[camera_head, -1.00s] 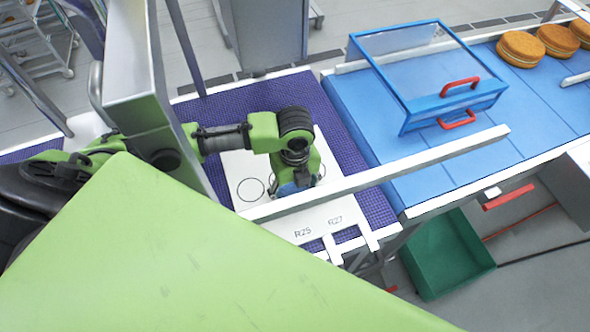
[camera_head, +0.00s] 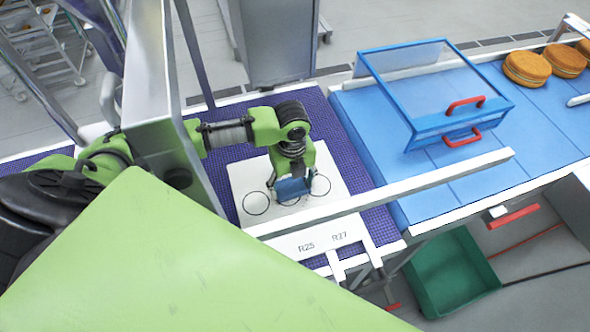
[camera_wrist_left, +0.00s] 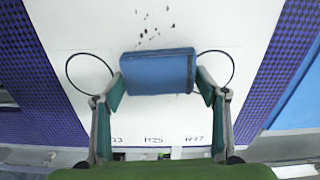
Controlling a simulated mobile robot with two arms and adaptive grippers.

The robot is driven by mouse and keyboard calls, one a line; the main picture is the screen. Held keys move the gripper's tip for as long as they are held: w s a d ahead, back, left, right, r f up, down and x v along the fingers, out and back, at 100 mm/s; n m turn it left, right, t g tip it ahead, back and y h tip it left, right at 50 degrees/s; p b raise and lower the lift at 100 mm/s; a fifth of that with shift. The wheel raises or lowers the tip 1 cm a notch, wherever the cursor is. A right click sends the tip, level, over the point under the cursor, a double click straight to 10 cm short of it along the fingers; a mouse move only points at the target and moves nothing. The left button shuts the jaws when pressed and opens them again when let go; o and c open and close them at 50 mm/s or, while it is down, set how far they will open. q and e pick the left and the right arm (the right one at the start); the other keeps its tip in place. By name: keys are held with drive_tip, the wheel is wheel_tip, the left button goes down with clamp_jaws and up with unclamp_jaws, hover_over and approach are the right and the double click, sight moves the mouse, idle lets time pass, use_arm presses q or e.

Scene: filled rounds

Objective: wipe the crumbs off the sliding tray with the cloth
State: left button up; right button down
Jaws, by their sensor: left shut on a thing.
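The white sliding tray (camera_head: 250,178) lies on the purple mesh belt and has printed circles and labels such as R25 and R27. It also shows in the left wrist view (camera_wrist_left: 80,30). My left gripper (camera_head: 292,186) is over the tray, shut on a rolled blue cloth (camera_wrist_left: 158,72), which also shows in the head view (camera_head: 288,190). The cloth lies across between the fingers, between two circles. Dark crumbs (camera_wrist_left: 153,25) are scattered on the tray just beyond the cloth in the wrist view. Whether the cloth touches the tray is hard to tell. My right gripper is out of view.
A white rail (camera_head: 400,190) runs across the near side of the tray. To the right is a blue belt (camera_head: 365,120) with a blue-framed clear guard (camera_head: 410,75) with red handles and filled rounds (camera_head: 527,68). A green bin (camera_head: 452,275) stands below.

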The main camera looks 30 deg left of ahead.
sight(281, 187)
use_arm(q)
drive_tip(key=shift+w+a+f+b, duration=0.1)
drive_tip(key=shift+w+a+b, duration=0.1)
drive_tip(key=shift+w+a, duration=1.2)
drive_tip(key=shift+w+a+b, duration=0.2)
drive_tip(key=shift+w+a, duration=1)
drive_tip(key=shift+a, duration=0.4)
drive_tip(key=shift+s+a+p, duration=0.45)
drive_tip(key=shift+s+a, duration=0.1)
drive_tip(key=shift+a, duration=0.05)
drive_tip(key=shift+s+d, duration=0.6)
drive_tip(key=shift+s, duration=0.05)
drive_tip(key=shift+s+d, duration=0.55)
drive_tip(key=shift+d, duration=0.25)
drive_tip(key=shift+s+d, duration=1.85)
drive_tip(key=shift+d, duration=0.2)
drive_tip(key=shift+s+d, duration=1.85)
drive_tip(key=shift+d, duration=0.2)
drive_tip(key=shift+s+a, duration=0.55)
drive_tip(key=shift+w+a, duration=0.3)
drive_tip(key=shift+a, duration=0.15)
drive_tip(key=shift+w+a+r, duration=0.2)
drive_tip(key=shift+w+a, duration=0.95)
drive_tip(key=shift+w, duration=0.05)
drive_tip(key=shift+w+a+f, duration=0.15)
drive_tip(key=shift+w+a, duration=0.9)
drive_tip(key=shift+a, duration=0.1)
drive_tip(key=shift+w+a, duration=1.25)
drive_tip(key=shift+a, duration=0.2)
